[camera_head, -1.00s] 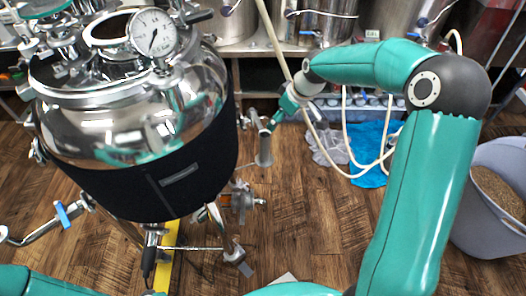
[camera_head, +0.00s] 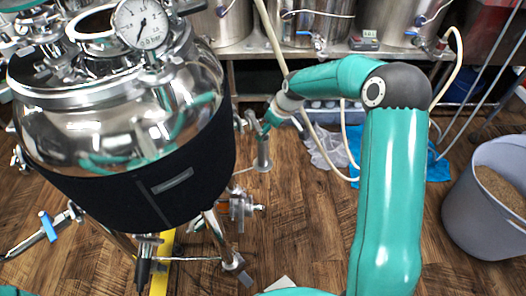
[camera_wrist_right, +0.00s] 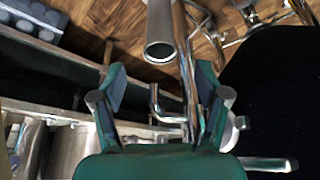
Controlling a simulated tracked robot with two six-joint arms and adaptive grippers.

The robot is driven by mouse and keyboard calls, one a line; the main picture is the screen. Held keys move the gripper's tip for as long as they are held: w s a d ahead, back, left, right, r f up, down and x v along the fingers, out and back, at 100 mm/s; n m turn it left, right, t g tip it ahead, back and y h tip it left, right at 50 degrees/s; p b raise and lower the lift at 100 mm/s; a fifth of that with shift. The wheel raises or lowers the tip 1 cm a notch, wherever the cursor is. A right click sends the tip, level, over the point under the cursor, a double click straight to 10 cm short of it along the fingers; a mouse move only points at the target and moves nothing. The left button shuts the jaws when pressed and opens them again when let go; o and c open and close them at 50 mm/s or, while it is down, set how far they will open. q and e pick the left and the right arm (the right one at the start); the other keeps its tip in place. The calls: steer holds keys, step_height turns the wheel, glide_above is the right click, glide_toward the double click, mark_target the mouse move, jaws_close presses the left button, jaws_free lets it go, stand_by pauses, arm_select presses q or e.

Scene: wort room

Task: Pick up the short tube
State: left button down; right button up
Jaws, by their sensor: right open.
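A short shiny metal tube (camera_head: 262,152) stands upright beside the big steel tank, right of its black jacket. In the right wrist view the tube (camera_wrist_right: 160,30) shows its round open end toward the camera. My right gripper (camera_head: 268,120) is just above the tube's top in the head view. In the wrist view the right gripper (camera_wrist_right: 161,86) has its two fingers spread, with nothing held between them. The tube end lies ahead of the fingertips, roughly midway between them; I cannot tell the exact gap. My left gripper is not in view.
The steel tank (camera_head: 120,110) with a pressure gauge (camera_head: 142,23) fills the left. A thinner metal pipe (camera_wrist_right: 184,60) runs close right of the tube. A grey grain bin (camera_head: 480,215) stands at right. Blue cloth (camera_head: 370,155) and hoses lie behind my arm.

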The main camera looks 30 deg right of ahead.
glide_above(263, 151)
steer(key=w+d, duration=0.1)
step_height(263, 151, down, 5)
steer(key=shift+w+d+r+b, duration=0.1)
steer(key=shift+r+b, duration=0.1)
steer(key=shift+b, duration=0.2)
jaws_close()
steer(key=shift+r, duration=0.2)
